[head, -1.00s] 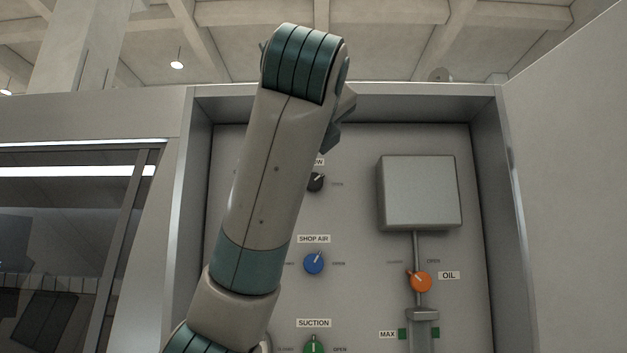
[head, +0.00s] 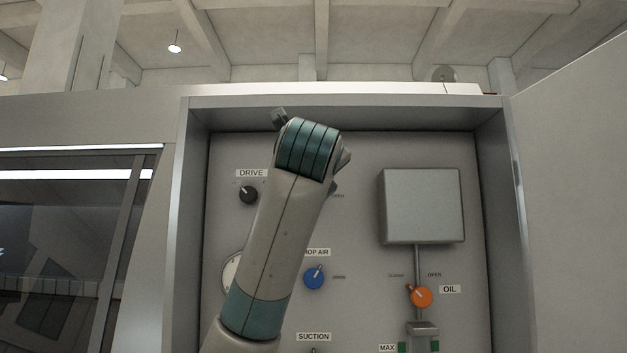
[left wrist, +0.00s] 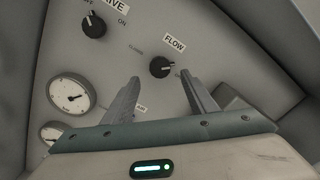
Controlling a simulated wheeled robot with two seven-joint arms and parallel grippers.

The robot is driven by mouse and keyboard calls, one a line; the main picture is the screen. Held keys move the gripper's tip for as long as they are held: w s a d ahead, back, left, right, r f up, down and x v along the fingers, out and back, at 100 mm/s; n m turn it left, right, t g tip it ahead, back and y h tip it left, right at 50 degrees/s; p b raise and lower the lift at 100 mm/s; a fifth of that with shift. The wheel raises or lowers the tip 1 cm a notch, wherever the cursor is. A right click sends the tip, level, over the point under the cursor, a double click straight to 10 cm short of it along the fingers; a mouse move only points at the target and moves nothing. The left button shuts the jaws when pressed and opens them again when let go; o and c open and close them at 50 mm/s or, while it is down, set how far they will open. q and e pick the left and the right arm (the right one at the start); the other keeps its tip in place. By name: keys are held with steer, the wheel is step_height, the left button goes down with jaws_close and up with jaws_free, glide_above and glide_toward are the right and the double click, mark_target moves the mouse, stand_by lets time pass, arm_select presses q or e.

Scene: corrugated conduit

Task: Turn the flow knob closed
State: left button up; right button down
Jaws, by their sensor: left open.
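The flow knob (left wrist: 160,67) is a black round knob below a white FLOW label (left wrist: 174,43) on the grey panel, in the left wrist view. Its pale pointer mark is turned away from the CLOSED lettering, to the right. My left gripper (left wrist: 160,77) is open, with one finger to each side of the knob in the picture and the knob beyond the tips. I cannot tell how far off the tips are. In the head view my left arm hides the flow knob and most of the gripper. My right gripper is not in view.
A black drive knob (head: 248,194) sits left of my arm. The blue shop air knob (head: 314,276), orange oil knob (head: 421,296) and grey box (head: 423,205) are on the same panel. Two white gauges, one nearer the drive knob (left wrist: 70,96), show at left. Cabinet walls (head: 496,220) flank the panel.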

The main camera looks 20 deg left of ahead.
arm_select(q)
steer(key=p+x, duration=0.3)
steer(key=x, duration=0.3)
steer(key=c, duration=1.1)
steer(key=shift+o, duration=0.2)
steer(key=shift+f, duration=0.1)
